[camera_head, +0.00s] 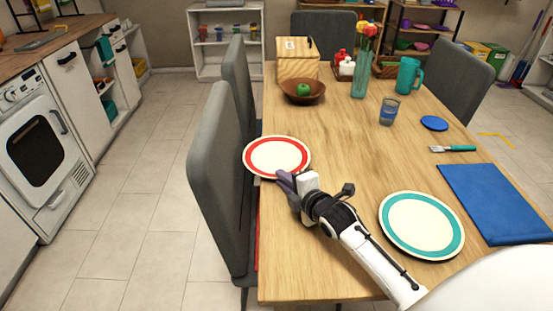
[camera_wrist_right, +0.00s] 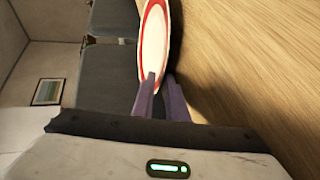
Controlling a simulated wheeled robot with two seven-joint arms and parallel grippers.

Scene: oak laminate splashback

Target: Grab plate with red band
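The plate with the red band (camera_head: 277,157) is at the left edge of the table, partly over the edge. My right gripper (camera_head: 286,182) is at its near rim in the head view. In the right wrist view, the plate (camera_wrist_right: 154,45) shows nearly edge-on, with a dark shadow on the wood beside it. The fingers of the right gripper (camera_wrist_right: 160,82) are close together, one on each side of the rim, and look shut on it. My left gripper is not in view.
A plate with a teal band (camera_head: 421,225) lies right of my right forearm, near a blue mat (camera_head: 495,203). A wooden bowl (camera_head: 302,92) with a green fruit stands behind the red-banded plate. Grey chairs (camera_head: 217,165) line the table's left side. The table's middle is clear.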

